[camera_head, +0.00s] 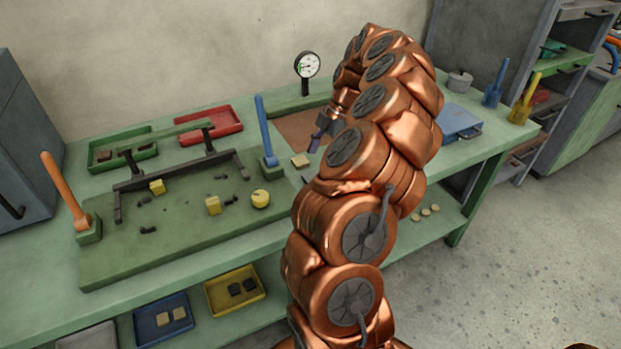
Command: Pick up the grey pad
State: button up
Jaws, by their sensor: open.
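My gripper (318,138) is small in view beyond my copper arm, at the back of the green workbench (415,160). It is open, with its fingers pointing down over the bench near a brown board (297,128). My arm covers much of what lies around it. I cannot single out the grey pad with certainty. Two dark grey pads (242,287) lie in a yellow tray (222,303) on the lower shelf, far from my gripper. A pale yellowish block (300,160) sits on the bench just left of and below my gripper.
A green board (110,262) carries a dark frame, yellow blocks (213,205) and dark scraps. Upright orange (65,190) and blue (266,130) levers flank it. A red tray (208,137) and a dial gauge (307,66) stand behind. A blue box (458,123) is right of my arm.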

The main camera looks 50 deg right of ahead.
aim_at(311, 176)
jog(key=shift+p+x, duration=0.75)
jog(key=shift+x, duration=2.05)
jog(key=shift+w+r, duration=0.1)
jog(key=c, duration=1.1)
